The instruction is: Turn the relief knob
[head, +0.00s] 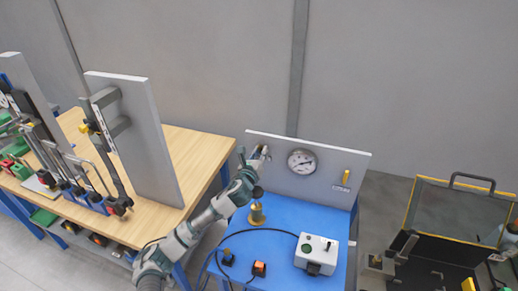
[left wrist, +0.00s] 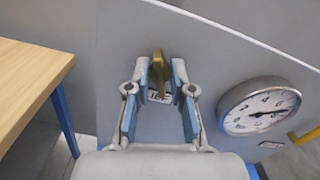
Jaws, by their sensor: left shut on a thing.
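The relief knob (left wrist: 158,72) is a flat brass-coloured piece on the grey upright panel (head: 325,190), above a small white label in the left wrist view. My left gripper (head: 262,154) reaches the panel's upper left part. In the left wrist view its blue-padded fingers (left wrist: 161,78) stand on either side of the knob, shut on it. In the head view the gripper hides the knob. A round pressure gauge (head: 302,162) sits right of the gripper, and it also shows in the left wrist view (left wrist: 259,106). My right gripper cannot be made out clearly at the right edge.
The panel stands behind a blue table (head: 275,222) bearing a brass fitting (head: 257,214) and a white control box (head: 316,254) with a black cable. A wooden bench (head: 190,150) stands left; an open dark case (head: 450,215) lies right.

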